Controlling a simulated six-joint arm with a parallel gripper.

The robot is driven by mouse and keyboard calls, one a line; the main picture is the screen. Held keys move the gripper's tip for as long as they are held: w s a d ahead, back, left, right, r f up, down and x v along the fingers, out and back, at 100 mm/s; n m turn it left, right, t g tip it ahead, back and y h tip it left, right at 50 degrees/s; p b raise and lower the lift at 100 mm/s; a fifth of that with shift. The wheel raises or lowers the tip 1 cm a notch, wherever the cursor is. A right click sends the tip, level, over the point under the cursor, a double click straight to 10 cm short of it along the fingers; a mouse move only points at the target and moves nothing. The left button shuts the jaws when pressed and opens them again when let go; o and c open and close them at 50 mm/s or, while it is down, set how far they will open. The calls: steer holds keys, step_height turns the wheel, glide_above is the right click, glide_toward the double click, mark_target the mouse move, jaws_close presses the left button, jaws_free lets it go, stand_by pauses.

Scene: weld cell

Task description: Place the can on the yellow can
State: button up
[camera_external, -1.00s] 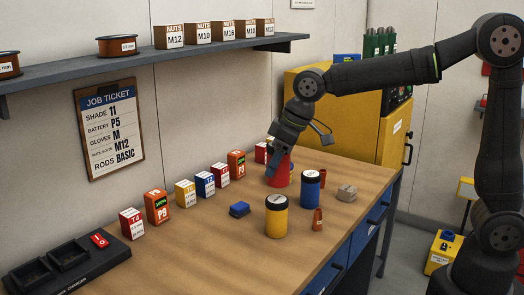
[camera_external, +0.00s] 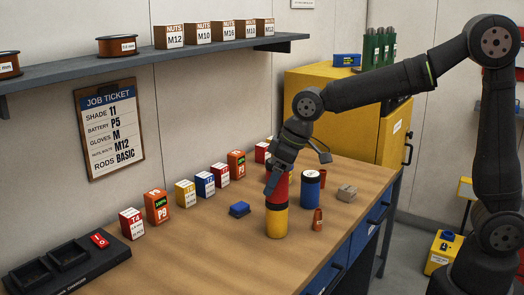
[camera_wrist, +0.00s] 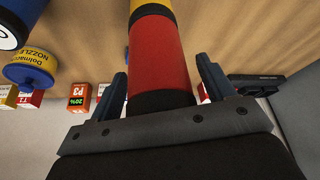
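The red can (camera_external: 279,187) is upright directly above the yellow can (camera_external: 277,223), in line with it. The yellow can stands on the bench, its black lid showing as a dark band under the red body. In the wrist view the red can (camera_wrist: 160,55) is between my fingers, its black end toward the palm. The yellow can (camera_wrist: 150,4) lies beyond it, past a dark band. The red can looks to be on the lid, but a tiny gap cannot be ruled out.
A blue block (camera_external: 239,209) lies to the left. Boxes line the wall; a black charger (camera_external: 70,262) is front left. The front bench is clear.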

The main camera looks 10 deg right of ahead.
steer(key=v, duration=1.2)
steer(key=shift+r, duration=0.1)
steer(key=x, duration=1.2)
step_height(320, 180, up, 2)
steer(key=shift+r, duration=0.95)
